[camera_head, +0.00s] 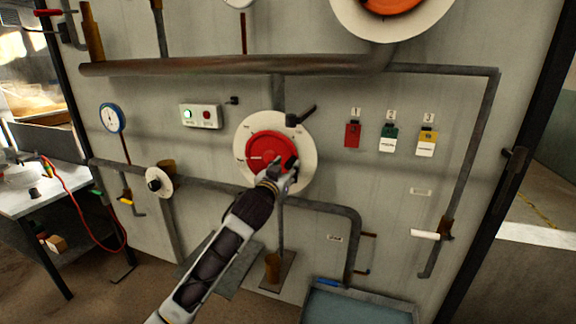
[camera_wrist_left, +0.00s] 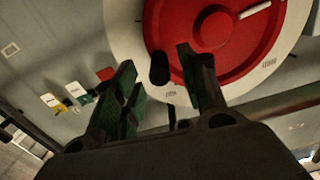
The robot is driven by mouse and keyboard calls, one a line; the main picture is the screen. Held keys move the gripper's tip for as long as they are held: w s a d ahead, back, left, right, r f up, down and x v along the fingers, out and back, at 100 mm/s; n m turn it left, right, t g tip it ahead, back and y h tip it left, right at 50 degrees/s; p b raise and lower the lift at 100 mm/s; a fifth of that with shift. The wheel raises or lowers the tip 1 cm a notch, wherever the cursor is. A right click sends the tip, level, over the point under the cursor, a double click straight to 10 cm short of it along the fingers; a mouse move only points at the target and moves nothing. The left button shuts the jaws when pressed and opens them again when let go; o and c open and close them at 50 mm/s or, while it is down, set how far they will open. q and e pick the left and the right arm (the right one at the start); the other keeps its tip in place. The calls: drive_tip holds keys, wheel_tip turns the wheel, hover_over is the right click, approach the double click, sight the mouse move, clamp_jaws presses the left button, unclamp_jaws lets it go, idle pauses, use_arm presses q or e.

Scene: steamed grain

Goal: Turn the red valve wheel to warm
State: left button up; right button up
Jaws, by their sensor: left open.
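The red valve wheel (camera_head: 262,150) sits on a round cream dial plate (camera_head: 305,150) on the wall panel, in the middle of the head view. The wheel also fills the upper right of the left wrist view (camera_wrist_left: 225,45), with a white pointer mark and small dark labels on the plate (camera_wrist_left: 120,20). My left gripper (camera_head: 284,168) is at the wheel's lower right edge. In the left wrist view its two fingers (camera_wrist_left: 160,85) are spread, with a dark knob (camera_wrist_left: 158,68) between and beyond them. I cannot tell whether they touch it. My right gripper is not in view.
A thick pipe (camera_head: 230,66) runs above the wheel, and thinner pipes run below. A box with a green light (camera_head: 200,116) is at left. Red, green and yellow tags (camera_head: 389,138) hang at right. A blue-grey tub (camera_head: 358,306) stands below.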

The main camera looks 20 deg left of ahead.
use_arm(q)
drive_tip(key=shift+w, duration=0.95)
clamp_jaws()
